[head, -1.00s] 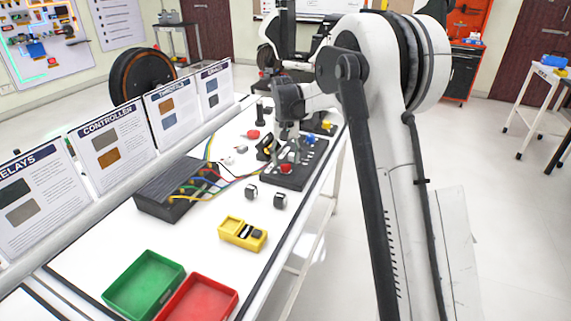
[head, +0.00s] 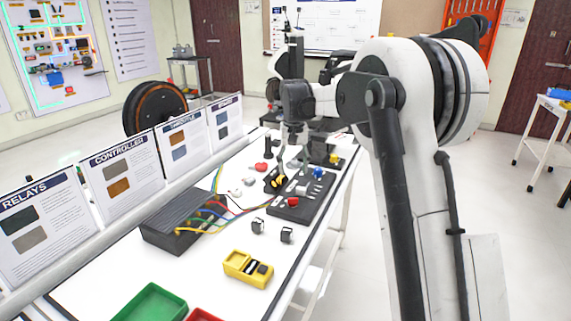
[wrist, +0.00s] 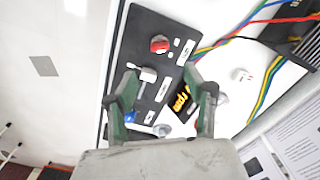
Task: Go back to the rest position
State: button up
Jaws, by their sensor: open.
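My gripper (wrist: 171,92) is open and empty in the wrist view, its two fingers apart above the bench. Below it lies a black control panel (wrist: 134,41) with a red button (wrist: 159,44), a white-topped switch (wrist: 148,74) and a blue knob (wrist: 130,117). A black and yellow part (wrist: 181,98) shows between the fingers, beside the panel; I cannot tell its exact height from them. In the head view my gripper (head: 292,145) hangs over the far part of the white bench, above the panel (head: 290,211).
Open floor lies right of the bench.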

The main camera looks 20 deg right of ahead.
jog(key=s+a+r+t+p, duration=0.1)
jog(key=s+r+t, duration=0.1)
jog(key=s+r, duration=0.6)
jog(key=s+a+r+t+p, duration=0.1)
jog(key=s+a+r, duration=0.15)
jog(key=s, duration=0.95)
jog(key=s+f+n+t, duration=0.1)
jog(key=s+f+t, duration=0.1)
jog(key=s, duration=0.9)
jog(key=s+f+t+p, duration=0.1)
jog(key=s+f+t, duration=0.1)
jog(key=s, duration=0.9)
jog(key=shift+a+f+n, duration=0.4)
jog(key=shift+a+f, duration=0.05)
jog(key=shift+f, duration=0.05)
